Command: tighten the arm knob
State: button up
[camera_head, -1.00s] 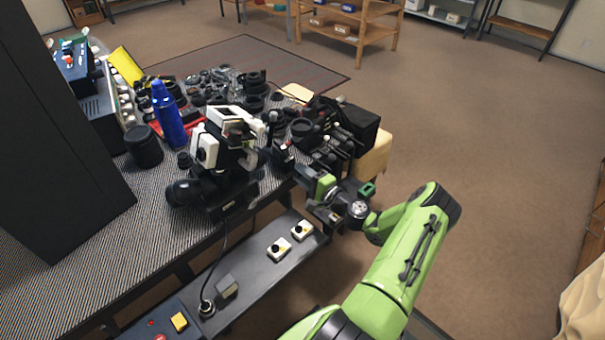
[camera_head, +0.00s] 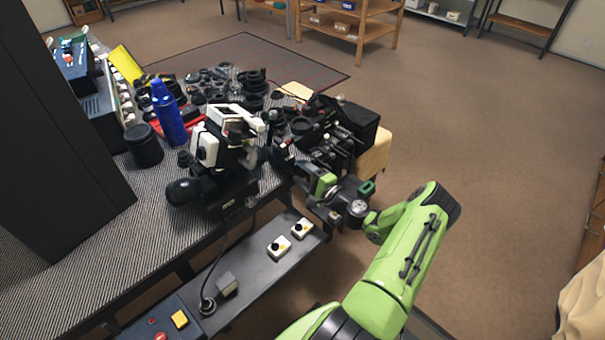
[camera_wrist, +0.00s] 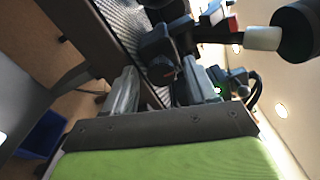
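A white and black microscope-like device (camera_head: 207,150) stands at the near right edge of the bench. A dark part with a small red mark (camera_head: 283,143) sits on its right; I cannot tell for sure whether it is the arm knob. My gripper (camera_head: 292,168) reaches in from the right beside it, with the fingers mostly hidden in the head view. In the wrist view my gripper (camera_wrist: 160,76) has its two fingers wide apart. A dark rounded part (camera_wrist: 164,70) shows between or just beyond them, with a gap at the left finger. Contact is unclear.
A blue bottle (camera_head: 168,113) and a black cylinder (camera_head: 144,146) stand left of the device. Black lens parts (camera_head: 305,126) crowd the bench behind my gripper. A lower shelf (camera_head: 258,270) holds small button boxes. The floor at the right is clear.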

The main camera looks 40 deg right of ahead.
jog(key=s+p, duration=0.2)
jog(key=s, duration=1.3)
jog(key=shift+s+d, duration=0.25)
jog(key=shift+s, duration=0.15)
jog(key=w+a+r+n+g+y+p, duration=0.3)
jog(key=a+r+n+g, duration=0.35)
jog(key=a+r, duration=0.2)
jog(key=w+a+r+n+g+y+p, duration=0.2)
jog(key=w+a+r+n+g+y, duration=0.15)
jog(key=a+r+n+g, duration=0.5)
jog(key=s+a+r+n+h+p, duration=0.35)
jog(key=s+a+r+h, duration=0.3)
jog(key=a+r, duration=0.55)
jog(key=s+a+r+n+t+p, duration=0.1)
jog(key=s+r+n+t, duration=0.1)
jog(key=s+r, duration=0.5)
jog(key=shift+s+a+t+h+p, duration=0.3)
jog(key=shift+s+a+p, duration=0.05)
jog(key=shift+s, duration=0.8)
